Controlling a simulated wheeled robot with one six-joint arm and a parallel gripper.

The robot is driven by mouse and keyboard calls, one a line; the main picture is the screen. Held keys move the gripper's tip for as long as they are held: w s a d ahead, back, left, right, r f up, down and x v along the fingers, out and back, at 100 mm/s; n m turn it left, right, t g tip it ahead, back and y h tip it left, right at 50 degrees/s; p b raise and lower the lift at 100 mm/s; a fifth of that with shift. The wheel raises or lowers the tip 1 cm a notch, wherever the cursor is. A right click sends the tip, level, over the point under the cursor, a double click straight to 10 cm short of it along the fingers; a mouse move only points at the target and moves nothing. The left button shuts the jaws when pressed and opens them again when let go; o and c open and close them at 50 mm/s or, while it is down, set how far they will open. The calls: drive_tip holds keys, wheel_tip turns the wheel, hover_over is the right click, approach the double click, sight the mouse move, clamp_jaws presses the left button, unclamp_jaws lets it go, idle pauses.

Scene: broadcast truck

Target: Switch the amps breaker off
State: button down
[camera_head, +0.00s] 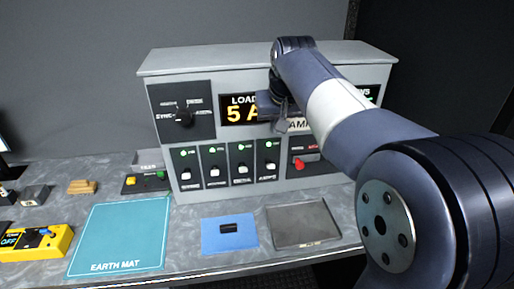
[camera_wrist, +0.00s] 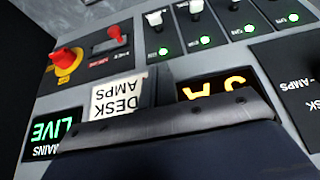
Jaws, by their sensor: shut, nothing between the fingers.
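A row of several breakers with pale toggles and lit green lamps is on the grey console's lower front; one toggle (camera_head: 242,170) shows clearly in the head view. Their small labels are too blurred to read, so I cannot tell which is the amps breaker. Some of these toggles also show at the top of the wrist view (camera_wrist: 153,19). My gripper (camera_head: 282,127) is shut and empty, in front of the panel above the right end of the breaker row. It is apart from the toggles. In the wrist view its tip (camera_wrist: 160,85) is beside a DESK AMPS label (camera_wrist: 117,95).
A red lever (camera_head: 306,158) is right of the breakers. A red-and-yellow knob (camera_wrist: 67,60) shows in the wrist view. A rotary selector (camera_head: 183,115) is upper left, beside the load display (camera_head: 238,109). The teal earth mat (camera_head: 120,235), blue mat (camera_head: 212,243) and grey tray (camera_head: 305,222) lie in front.

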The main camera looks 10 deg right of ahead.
drive_tip(key=shift+r, duration=0.1)
drive_tip(key=shift+w, duration=0.1)
hover_over(270, 164)
drive_tip(key=f, duration=0.9)
drive_tip(key=shift+s+f+p, duration=0.2)
drive_tip(key=shift+f+p, duration=0.1)
drive_tip(key=shift+s+f, duration=0.25)
drive_tip(key=shift+f, duration=0.25)
drive_tip(key=shift+s+f, duration=0.2)
drive_tip(key=shift+f, duration=0.25)
drive_tip(key=shift+s+f, duration=0.15)
drive_tip(key=shift+f, duration=0.5)
